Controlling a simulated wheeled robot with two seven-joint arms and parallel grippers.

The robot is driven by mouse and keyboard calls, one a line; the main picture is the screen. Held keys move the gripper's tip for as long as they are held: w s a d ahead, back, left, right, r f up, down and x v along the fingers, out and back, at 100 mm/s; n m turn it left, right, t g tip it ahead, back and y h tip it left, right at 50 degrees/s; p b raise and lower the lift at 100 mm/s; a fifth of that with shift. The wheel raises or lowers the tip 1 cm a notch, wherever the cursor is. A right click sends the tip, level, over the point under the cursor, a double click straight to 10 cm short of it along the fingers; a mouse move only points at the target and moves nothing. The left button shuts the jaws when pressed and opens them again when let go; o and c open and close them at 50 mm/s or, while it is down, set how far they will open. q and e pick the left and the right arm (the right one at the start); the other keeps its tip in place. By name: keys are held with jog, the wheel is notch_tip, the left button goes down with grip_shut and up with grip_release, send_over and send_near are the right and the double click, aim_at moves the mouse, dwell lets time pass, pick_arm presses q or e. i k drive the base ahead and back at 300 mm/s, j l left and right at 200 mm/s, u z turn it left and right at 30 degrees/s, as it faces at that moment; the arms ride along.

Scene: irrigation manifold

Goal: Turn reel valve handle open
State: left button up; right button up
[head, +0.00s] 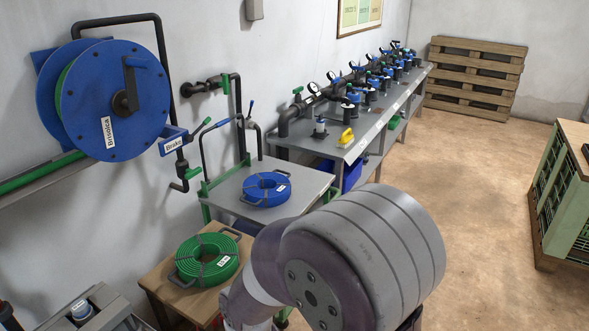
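A blue hose reel (110,105) labelled "Brisolca" hangs on the left wall, with a black crank on its face. A blue bracket labelled "Brake" (174,143) sits at its right, with a thin lever rising from it. Below it is a dark pipe with a green handle (193,173). A second wall pipe to the right carries another small green handle (225,84). I cannot tell for sure which handle is the reel valve's. Neither gripper is in view; a large grey link of my arm fills the bottom centre.
A green hose coil (207,262) lies on a wooden stand and a blue coil (266,190) on a grey table. A long bench (350,148) with several valves and gauges runs along the wall. A pallet (475,75) leans at the back. The floor at right is clear beside a crate rack (565,200).

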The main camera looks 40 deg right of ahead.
aim_at(190, 174)
jog(key=z, duration=0.7)
jog(key=i+l+z, duration=0.1)
jog(key=i+l, duration=0.85)
jog(key=i, duration=0.2)
jog(key=i+l+z, duration=0.15)
jog(key=i+l, duration=0.25)
jog(key=i, duration=0.2)
